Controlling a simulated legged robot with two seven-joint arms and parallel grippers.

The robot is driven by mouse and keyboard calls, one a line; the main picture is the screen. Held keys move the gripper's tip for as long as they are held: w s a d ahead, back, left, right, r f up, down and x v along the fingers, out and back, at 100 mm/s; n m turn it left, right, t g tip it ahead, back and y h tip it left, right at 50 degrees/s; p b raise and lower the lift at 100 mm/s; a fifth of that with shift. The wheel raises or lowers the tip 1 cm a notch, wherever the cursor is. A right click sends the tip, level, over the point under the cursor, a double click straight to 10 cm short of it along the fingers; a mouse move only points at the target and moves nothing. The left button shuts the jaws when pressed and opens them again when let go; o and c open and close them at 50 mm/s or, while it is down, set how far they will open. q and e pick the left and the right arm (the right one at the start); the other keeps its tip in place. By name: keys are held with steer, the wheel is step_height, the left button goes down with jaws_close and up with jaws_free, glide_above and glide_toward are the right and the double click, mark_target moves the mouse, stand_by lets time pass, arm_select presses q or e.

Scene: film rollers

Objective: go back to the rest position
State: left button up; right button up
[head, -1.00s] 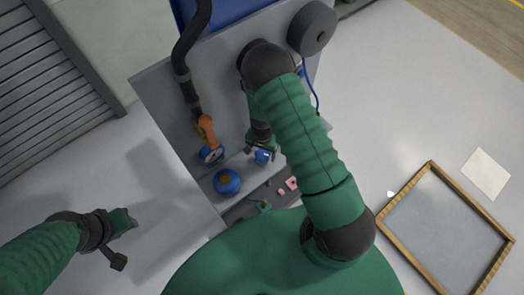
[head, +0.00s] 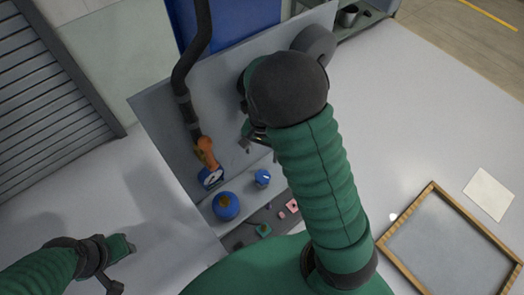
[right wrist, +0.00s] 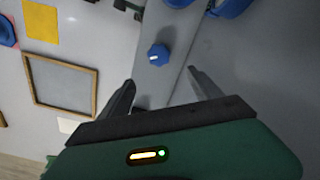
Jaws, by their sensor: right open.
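My right gripper (head: 254,140) is open and empty in the head view, partly hidden behind my right forearm. Its two fingers stand apart in the right wrist view (right wrist: 160,88). A small blue knob-like piece with a pale mark (head: 263,178) stands on the grey ledge, apart from the gripper; it also shows beyond the fingertips in the right wrist view (right wrist: 158,54). My left gripper (head: 130,249) is at the lower left over the pale floor, away from everything; its finger gap is too small to make out.
An orange-tipped black hose (head: 205,152) hangs above. A wood-framed panel (head: 434,187) lies right. Small pink pieces (head: 292,206) lie near my body.

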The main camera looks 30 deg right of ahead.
steer(key=s+a+f+n+t+b, duration=0.2)
steer(key=s+a+n+b, duration=0.5)
steer(key=n, duration=0.4)
steer(key=s+f+b, duration=0.1)
steer(key=b, duration=0.1)
steer(key=shift+a+t+b, duration=0.15)
steer(key=shift+t+b, duration=0.15)
steer(key=shift+s, duration=0.1)
